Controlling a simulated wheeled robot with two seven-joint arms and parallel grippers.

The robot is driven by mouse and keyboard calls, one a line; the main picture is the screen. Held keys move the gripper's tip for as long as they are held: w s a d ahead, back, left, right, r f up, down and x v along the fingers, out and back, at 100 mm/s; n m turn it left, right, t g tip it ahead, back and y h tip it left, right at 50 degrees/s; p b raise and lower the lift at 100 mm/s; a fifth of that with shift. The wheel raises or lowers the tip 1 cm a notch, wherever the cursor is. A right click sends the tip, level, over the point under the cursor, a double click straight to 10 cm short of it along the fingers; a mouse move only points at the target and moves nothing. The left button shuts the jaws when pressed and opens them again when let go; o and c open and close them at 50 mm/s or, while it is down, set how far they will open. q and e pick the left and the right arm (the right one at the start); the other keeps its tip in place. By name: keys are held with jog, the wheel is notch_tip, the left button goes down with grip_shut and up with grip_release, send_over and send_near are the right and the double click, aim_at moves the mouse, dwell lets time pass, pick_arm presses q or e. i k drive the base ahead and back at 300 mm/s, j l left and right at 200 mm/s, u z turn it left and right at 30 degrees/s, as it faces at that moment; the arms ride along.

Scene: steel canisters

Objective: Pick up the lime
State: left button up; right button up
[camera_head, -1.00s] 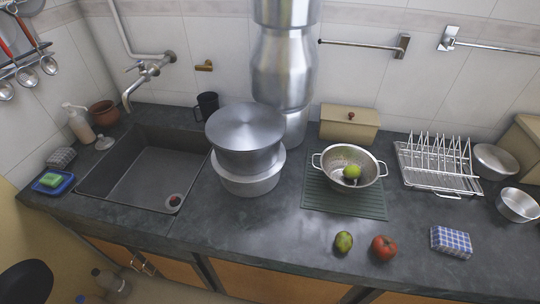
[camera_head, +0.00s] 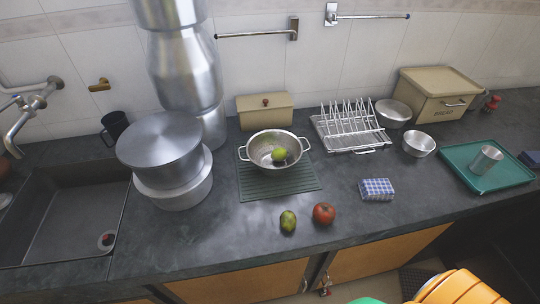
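Two green fruits are in view, and I cannot tell for sure which is the lime. A yellow-green round one (camera_head: 280,154) lies inside the steel colander (camera_head: 252,158), which stands on a dark green ribbed mat (camera_head: 256,190). The other, a darker mottled green fruit (camera_head: 288,221), lies on the bare counter near the front edge, just left of a red tomato (camera_head: 323,213). Neither of my grippers is in view.
Stacked pots (camera_head: 165,150) and the sink (camera_head: 70,215) are on the left. A dish rack (camera_head: 350,130), blue checked cloth (camera_head: 376,189), steel bowl (camera_head: 419,143), bread box (camera_head: 435,98) and green tray (camera_head: 480,185) are on the right. Counter around the front fruit is mostly clear.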

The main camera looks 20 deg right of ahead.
aim_at(288, 218)
jog(key=i+l+z, duration=0.1)
jog(key=l+z, duration=0.35)
jog(key=l, duration=0.15)
jog(key=u, duration=1.65)
jog(key=k+l+z, duration=0.1)
jog(key=z, duration=0.3)
jog(key=l+z, duration=0.15)
jog(key=z, duration=0.2)
jog(key=k+l+z, duration=0.1)
jog(key=z, duration=0.3)
jog(key=i+l, duration=0.05)
